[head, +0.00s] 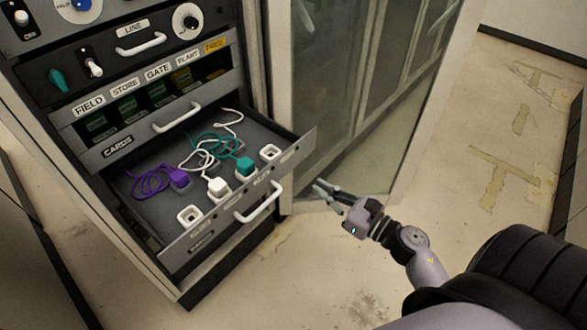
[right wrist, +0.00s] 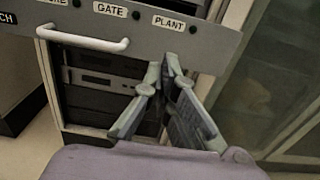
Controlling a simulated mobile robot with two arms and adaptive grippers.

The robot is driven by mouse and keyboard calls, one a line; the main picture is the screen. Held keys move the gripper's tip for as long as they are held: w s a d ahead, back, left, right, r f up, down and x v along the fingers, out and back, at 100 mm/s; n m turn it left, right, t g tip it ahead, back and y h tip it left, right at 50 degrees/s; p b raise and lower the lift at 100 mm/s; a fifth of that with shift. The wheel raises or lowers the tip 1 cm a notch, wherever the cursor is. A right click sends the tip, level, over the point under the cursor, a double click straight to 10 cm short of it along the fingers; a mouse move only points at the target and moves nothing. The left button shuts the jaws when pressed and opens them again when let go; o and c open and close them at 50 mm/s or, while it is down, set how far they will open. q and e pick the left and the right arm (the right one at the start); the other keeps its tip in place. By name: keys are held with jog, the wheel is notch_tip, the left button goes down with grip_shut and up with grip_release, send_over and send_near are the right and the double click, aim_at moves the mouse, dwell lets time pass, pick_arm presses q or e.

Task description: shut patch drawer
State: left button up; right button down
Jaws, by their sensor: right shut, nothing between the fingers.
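The patch drawer (head: 131,207) is pulled well out of the cabinet, low down, with its white handle (head: 259,203) on the front panel. Inside lie purple, white and teal cords with plugs, and several white sockets stand along the front. In the right wrist view the drawer front (right wrist: 200,42) carries GATE and PLANT labels, and its handle (right wrist: 84,39) is at upper left. My right gripper (head: 318,187) is shut and empty, in front of and right of the drawer handle, apart from it. In the wrist view its fingertips (right wrist: 168,62) point toward the drawer's lower edge. My left gripper is not in view.
The CARDS drawer (head: 117,146) above is closed, under a row of labelled windows. A LINE panel (head: 131,28) with knobs and switches is higher. A glass door (head: 350,90) stands open right of the drawer. Floor (head: 300,270) in front is clear.

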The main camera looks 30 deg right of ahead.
aim_at(286, 167)
jog(key=p+x, duration=0.2)
jog(key=x, duration=0.6)
jog(key=shift+w+a, duration=0.2)
jog(key=shift+w, duration=0.4)
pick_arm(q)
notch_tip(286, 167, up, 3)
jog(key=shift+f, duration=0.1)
pick_arm(e)
jog(key=shift+f, duration=0.1)
